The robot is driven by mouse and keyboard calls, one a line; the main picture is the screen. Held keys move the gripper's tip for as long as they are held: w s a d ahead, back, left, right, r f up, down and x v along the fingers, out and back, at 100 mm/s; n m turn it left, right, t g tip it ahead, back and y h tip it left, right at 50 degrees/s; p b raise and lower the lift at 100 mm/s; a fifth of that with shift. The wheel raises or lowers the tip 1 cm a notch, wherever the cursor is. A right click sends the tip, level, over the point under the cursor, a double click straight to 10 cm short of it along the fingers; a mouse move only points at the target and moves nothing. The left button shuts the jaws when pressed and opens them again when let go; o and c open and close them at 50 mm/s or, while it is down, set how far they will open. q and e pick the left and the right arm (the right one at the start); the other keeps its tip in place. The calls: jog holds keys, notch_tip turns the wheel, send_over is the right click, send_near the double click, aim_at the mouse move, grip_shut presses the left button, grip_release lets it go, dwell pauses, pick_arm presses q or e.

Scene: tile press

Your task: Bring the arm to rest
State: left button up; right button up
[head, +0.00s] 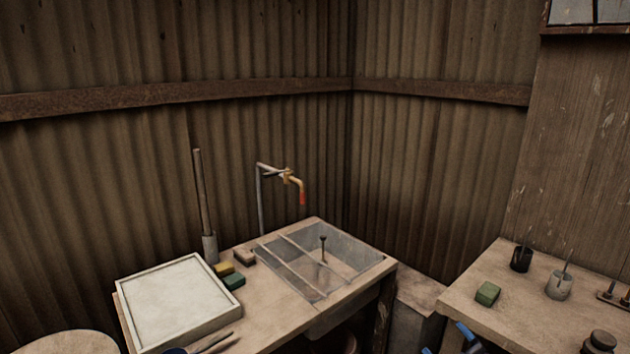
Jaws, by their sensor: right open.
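My right gripper (448,342) shows only at the bottom edge of the head view, as two blue-tipped fingers set apart. It is open, with nothing seen between the fingers. It is in front of the gap between the sink bench and the right bench, close to the right bench's near left edge. The rest of the right arm is hidden below the frame. My left gripper is not in view.
A bench with a sink (365,262) and a white-framed tray (185,300) stands left of centre, a tap (290,176) above it. Coloured blocks (233,281) lie between. The right bench (505,262) holds a green block (487,293), cups (559,286) and a dark jar (601,341).

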jog(key=s+d+f+m+g+h, duration=0.1)
jog(key=s+f+m+g+h, duration=0.1)
jog(key=s+f, duration=0.7)
jog(key=s+d+f+m+g+h, duration=0.1)
jog(key=s+f+m+g+h, duration=0.1)
jog(key=s+f+m, duration=0.5)
jog(key=s+f+g, duration=0.1)
jog(key=s+f, duration=0.2)
jog(key=s, duration=0.2)
jog(key=shift+s+d+f+g, duration=0.3)
jog(key=shift+s+d+g, duration=0.05)
jog(key=shift+s+g, duration=0.05)
jog(key=shift+c, duration=0.2)
